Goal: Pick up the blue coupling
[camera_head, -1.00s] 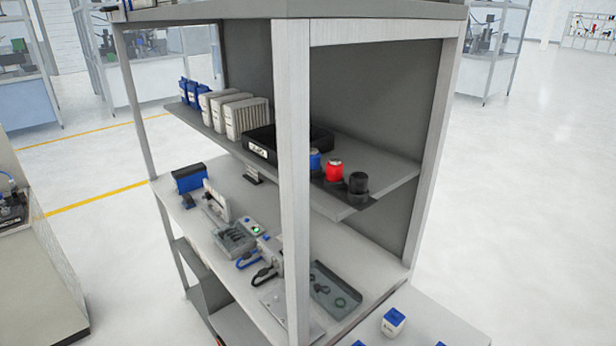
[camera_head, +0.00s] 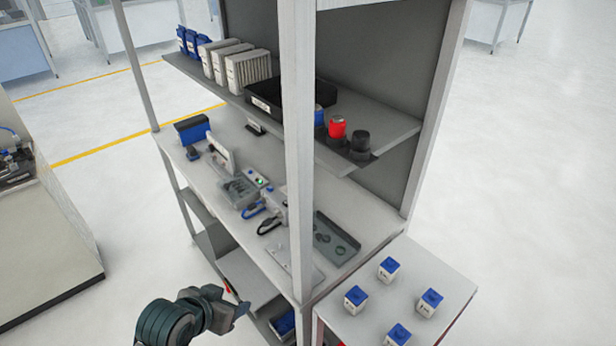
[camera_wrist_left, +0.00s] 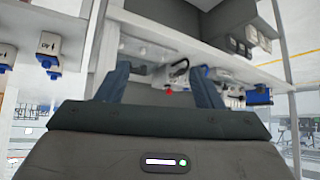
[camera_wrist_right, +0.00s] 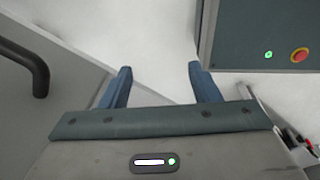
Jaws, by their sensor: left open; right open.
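A blue cylinder (camera_head: 319,116), which looks like the blue coupling, stands on the upper shelf, partly hidden behind the front post. A red cylinder (camera_head: 337,127) and a black one (camera_head: 360,140) stand beside it in a row of dark holders. My left gripper (camera_wrist_left: 160,80) is open and empty in the left wrist view. In the head view my left arm is low at the bottom, in front of the rack and well below the upper shelf. My right gripper (camera_wrist_right: 160,72) is open and empty in the right wrist view, over pale floor, and does not show in the head view.
The rack's front post (camera_head: 298,170) stands before the shelves. A black bin (camera_head: 290,92) and pale boxes (camera_head: 247,72) share the upper shelf (camera_head: 392,128). Tools and a grey tray (camera_head: 335,240) lie below. A side table (camera_head: 440,275) holds several white, blue-topped containers.

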